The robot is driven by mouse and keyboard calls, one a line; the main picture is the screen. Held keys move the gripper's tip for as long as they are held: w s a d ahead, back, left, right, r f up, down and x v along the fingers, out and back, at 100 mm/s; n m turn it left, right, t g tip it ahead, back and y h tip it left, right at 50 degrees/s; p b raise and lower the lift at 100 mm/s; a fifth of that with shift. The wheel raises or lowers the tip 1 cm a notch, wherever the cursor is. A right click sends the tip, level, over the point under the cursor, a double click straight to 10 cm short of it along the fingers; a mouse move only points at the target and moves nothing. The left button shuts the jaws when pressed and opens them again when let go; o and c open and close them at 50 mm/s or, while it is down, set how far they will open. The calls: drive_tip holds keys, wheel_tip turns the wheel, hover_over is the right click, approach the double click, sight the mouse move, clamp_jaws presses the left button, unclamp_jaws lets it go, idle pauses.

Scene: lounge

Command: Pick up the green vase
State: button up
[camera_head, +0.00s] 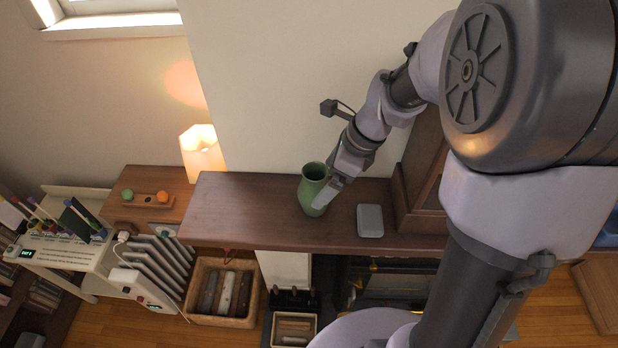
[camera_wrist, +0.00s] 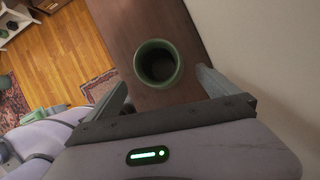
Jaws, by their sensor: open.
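The green vase (camera_head: 311,188) stands upright on the dark wooden mantel shelf (camera_head: 240,215). In the wrist view I look down on the vase (camera_wrist: 157,64) and see its round rim and dark opening. My gripper (camera_head: 328,194) is at the vase in the head view, covering part of its right side. In the wrist view my gripper (camera_wrist: 165,88) is open, with one finger on the left and one on the right of the vase. I cannot tell whether either finger touches it.
A small grey box (camera_head: 370,220) lies on the shelf right of the vase. A wooden cabinet (camera_head: 423,175) stands farther right. The wall (camera_head: 290,80) is close behind the shelf. A lit lamp (camera_head: 201,152) stands beyond the shelf's left end. The shelf's left part is clear.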

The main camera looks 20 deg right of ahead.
sight(314, 190)
drive_tip(key=x, duration=0.4)
drive_tip(key=b+x, duration=0.1)
drive_tip(key=x, duration=0.2)
drive_tip(key=shift+w+a+r, duration=0.15)
drive_tip(key=shift+w+r, duration=0.05)
drive_tip(key=shift+w, duration=0.15)
drive_tip(key=shift+s+r, duration=0.1)
drive_tip(key=shift+c, duration=0.5)
drive_tip(key=c, duration=1.9)
